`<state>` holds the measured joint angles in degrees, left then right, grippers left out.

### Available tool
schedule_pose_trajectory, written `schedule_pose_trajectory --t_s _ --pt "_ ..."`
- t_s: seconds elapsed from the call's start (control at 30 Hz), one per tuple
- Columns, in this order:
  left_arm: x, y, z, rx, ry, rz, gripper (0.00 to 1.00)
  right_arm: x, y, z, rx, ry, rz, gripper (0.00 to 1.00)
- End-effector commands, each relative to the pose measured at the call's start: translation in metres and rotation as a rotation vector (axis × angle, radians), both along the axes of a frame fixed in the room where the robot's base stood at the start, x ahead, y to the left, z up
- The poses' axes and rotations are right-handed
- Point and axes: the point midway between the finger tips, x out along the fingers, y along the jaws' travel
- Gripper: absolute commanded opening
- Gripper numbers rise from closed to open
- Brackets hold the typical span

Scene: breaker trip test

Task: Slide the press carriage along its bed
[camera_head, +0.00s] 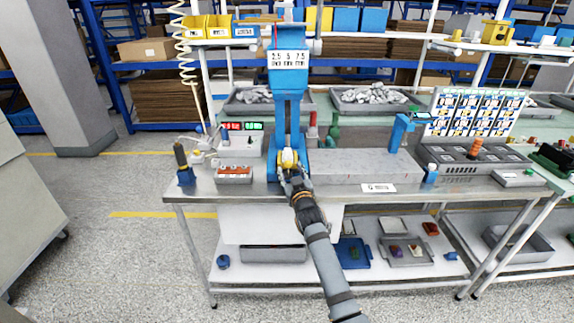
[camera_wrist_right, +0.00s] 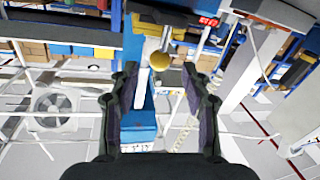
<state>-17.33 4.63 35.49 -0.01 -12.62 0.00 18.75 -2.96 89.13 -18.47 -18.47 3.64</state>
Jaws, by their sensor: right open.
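The blue press (camera_head: 288,110) stands upright on the steel workbench, with a label reading 2.5, 5 and 7.5 mm near its top. A long grey bed (camera_head: 350,165) lies to the right of its foot. A yellow round knob (camera_head: 289,157) shows low on the front of the press. My right gripper (camera_head: 287,172) is at this knob and partly covers the press foot. In the right wrist view the knob (camera_wrist_right: 160,62) shows around the tips of the open fingers (camera_wrist_right: 160,75); I cannot tell whether they touch it. My left gripper is out of view.
Left of the press are a meter with lit displays (camera_head: 241,135) and a grey-red box (camera_head: 234,174). A blue clamp-like stand (camera_head: 399,132) rises at the bed's right end. A grey tray (camera_head: 470,157) lies further right. Floor in front is clear.

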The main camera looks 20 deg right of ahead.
Motion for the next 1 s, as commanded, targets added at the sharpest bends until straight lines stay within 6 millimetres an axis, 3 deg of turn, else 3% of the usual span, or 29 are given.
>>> schedule_pose_trajectory --t_s 0.1,0.23,0.6,0.97,1.0 --pt "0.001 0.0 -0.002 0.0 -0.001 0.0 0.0 0.024 -0.002 0.0 0.0 -0.001 0.0 0.48" --pt "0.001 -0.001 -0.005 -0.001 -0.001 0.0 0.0 0.041 -0.004 -0.001 0.0 0.0 0.0 0.48" --pt "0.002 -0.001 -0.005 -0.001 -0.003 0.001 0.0 0.048 -0.004 -0.001 0.001 0.001 0.0 0.48" --pt "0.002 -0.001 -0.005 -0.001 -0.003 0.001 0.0 0.048 -0.004 -0.001 0.001 0.001 0.001 0.0" --pt "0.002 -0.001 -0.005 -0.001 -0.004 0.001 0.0 0.048 -0.004 -0.001 0.001 0.001 0.001 0.0"
